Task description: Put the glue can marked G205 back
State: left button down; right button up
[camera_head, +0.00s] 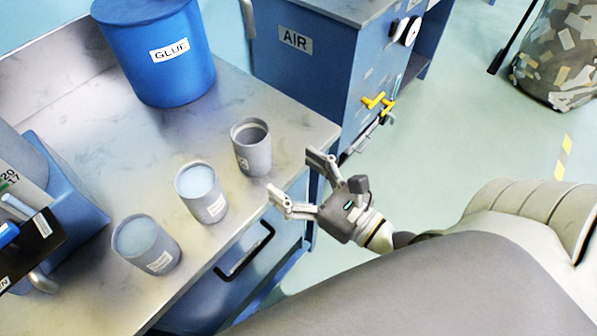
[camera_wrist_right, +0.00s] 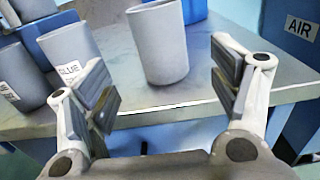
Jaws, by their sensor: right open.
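Three grey cans stand upright in a row on the metal worktop: a right can (camera_head: 254,155) with a dark, hollow-looking inside, a middle can (camera_head: 206,203) and a left can (camera_head: 150,258), both pale inside. Their label codes are too small to read, so I cannot tell which is G205. My right gripper (camera_head: 296,178) is open and empty at the worktop's front edge, close to the right can. In the right wrist view the right can (camera_wrist_right: 159,45) stands beyond and between the open fingers, apart from them. The middle can (camera_wrist_right: 72,60) shows a partly hidden GLUE label. My left gripper is not in view.
A big blue GLUE drum (camera_head: 160,60) stands at the back of the worktop (camera_head: 185,128). A blue AIR cabinet (camera_head: 300,75) with yellow valves is to the right. A blue device (camera_head: 75,205) and a black labelled holder (camera_head: 35,240) crowd the left. A drawer handle (camera_head: 245,252) juts out below.

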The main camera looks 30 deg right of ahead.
jog(key=shift+s+d, duration=0.1)
jog(key=shift+s, duration=0.15)
jog(key=s+d+f+n+g+h, duration=0.15)
jog(key=f+n, duration=0.35)
jog(key=f, duration=0.7)
jog(key=s+d+f+n+g+h, duration=0.1)
jog(key=d+f+n+g, duration=0.3)
jog(key=f, duration=0.8)
jog(key=s+d+f+n+g+h, duration=0.15)
jog(key=f+n, duration=0.45)
jog(key=f, duration=0.6)
jog(key=s+a+f+n+g+h, duration=0.1)
jog(key=s+f+n+g, duration=0.8)
jog(key=s+f+n, duration=1)
jog(key=s+f+h, duration=0.1)
jog(key=s+f, duration=0.2)
jog(key=f, duration=0.1)
jog(key=shift+s+f+n, duration=0.3)
jog(key=shift+f, duration=0.05)
